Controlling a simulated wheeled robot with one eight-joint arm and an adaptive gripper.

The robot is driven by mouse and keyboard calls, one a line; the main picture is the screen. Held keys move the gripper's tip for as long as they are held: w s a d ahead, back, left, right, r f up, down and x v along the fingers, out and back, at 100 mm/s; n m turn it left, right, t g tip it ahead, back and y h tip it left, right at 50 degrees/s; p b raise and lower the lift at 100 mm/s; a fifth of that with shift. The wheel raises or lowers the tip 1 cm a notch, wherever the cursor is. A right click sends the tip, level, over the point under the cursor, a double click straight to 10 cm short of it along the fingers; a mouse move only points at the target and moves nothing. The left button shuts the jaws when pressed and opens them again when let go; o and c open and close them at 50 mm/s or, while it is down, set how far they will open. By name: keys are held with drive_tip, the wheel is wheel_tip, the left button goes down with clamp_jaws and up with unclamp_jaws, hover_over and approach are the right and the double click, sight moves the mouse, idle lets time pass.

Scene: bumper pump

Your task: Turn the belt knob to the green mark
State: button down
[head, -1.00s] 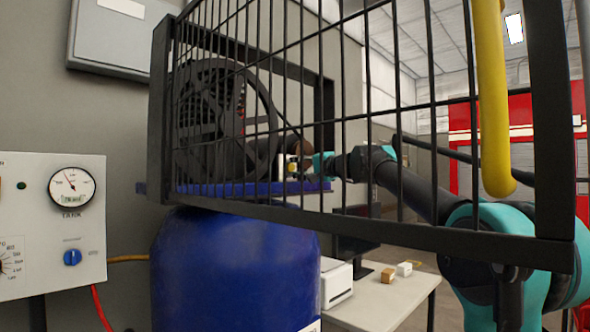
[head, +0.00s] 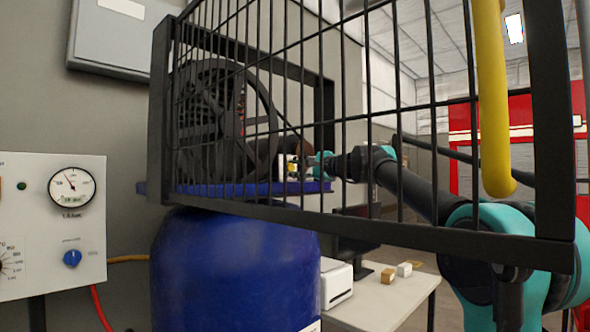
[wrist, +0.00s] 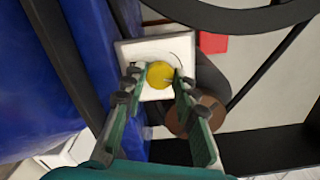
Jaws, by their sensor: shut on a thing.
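The belt knob (wrist: 160,74) is a round yellow knob on a white square plate (wrist: 128,50) in the wrist view. My gripper (wrist: 157,76) has one fingertip on each side of the knob and is shut on it. In the head view my gripper (head: 319,165) reaches the small white and yellow knob unit (head: 290,167) at the end of the blue deck, behind the cage bars. I cannot make out a green mark or where the knob points.
A black bar cage (head: 420,234) stands around the black flywheel (head: 268,120) above the blue tank (head: 235,265). A yellow pipe (head: 493,100) hangs in front. A gauge panel (head: 30,225) is at left. A table (head: 375,310) is below.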

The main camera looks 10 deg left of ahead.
idle(0.3)
drive_tip(key=c, duration=1.2)
unclamp_jaws()
drive_tip(key=v, duration=0.7)
drive_tip(key=shift+s+d, duration=0.2)
drive_tip(key=shift+d, duration=0.05)
